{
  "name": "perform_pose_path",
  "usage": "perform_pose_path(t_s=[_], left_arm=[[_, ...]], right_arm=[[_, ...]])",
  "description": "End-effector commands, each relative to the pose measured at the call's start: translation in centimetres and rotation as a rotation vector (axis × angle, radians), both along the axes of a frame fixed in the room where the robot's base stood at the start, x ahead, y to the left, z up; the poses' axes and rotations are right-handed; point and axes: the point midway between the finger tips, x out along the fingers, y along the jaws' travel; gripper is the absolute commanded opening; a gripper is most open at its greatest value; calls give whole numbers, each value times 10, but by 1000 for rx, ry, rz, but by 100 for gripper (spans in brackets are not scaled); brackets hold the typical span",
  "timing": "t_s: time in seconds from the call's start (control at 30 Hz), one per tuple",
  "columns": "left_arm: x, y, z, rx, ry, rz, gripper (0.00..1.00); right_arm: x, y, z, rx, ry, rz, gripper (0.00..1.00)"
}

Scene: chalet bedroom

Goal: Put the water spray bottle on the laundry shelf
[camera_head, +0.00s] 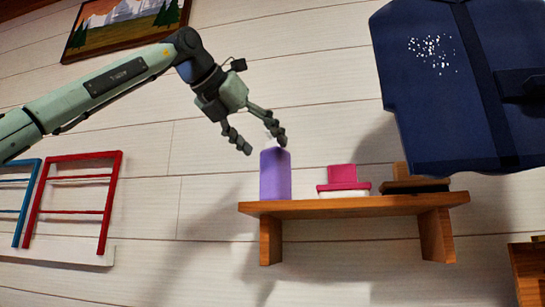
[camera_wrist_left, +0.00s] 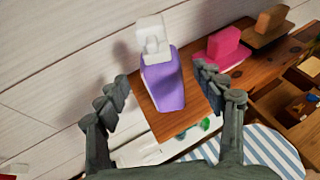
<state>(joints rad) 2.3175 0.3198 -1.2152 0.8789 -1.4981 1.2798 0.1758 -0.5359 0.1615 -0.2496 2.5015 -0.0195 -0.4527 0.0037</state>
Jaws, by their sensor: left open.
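The spray bottle (camera_head: 275,176), purple with a white spray head, stands upright on the left end of the wooden wall shelf (camera_head: 350,207). The white head shows in the left wrist view, where the bottle (camera_wrist_left: 164,84) is between and beyond my fingers. In the head view the head cannot be made out near my fingers. My left gripper (camera_head: 263,146) is open and empty, just above the bottle's upper end. In the left wrist view its fingers (camera_wrist_left: 160,85) are spread to either side, with gaps beside the bottle. My right gripper is not in view.
A pink brush-like thing (camera_head: 342,178) and a dark-based brush (camera_head: 413,185) stand right of the bottle on the shelf. A large dark blue garment-like thing (camera_head: 440,110) is at upper right. A blue-striped surface (camera_wrist_left: 245,150) lies below the shelf.

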Motion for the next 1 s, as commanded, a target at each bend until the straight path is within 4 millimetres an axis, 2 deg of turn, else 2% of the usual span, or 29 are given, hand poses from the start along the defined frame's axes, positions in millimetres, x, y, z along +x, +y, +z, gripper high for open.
perform_pose_path(t_s=[0.1, 0.33, 1.0], left_arm=[[-21, 14, 11, -1, -3, 0, 68], [-45, 30, 22, 1, 1, 0, 68], [-50, 33, 25, 1, 1, 0, 68]], right_arm=[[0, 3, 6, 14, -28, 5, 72], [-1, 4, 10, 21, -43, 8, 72], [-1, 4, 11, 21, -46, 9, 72]])
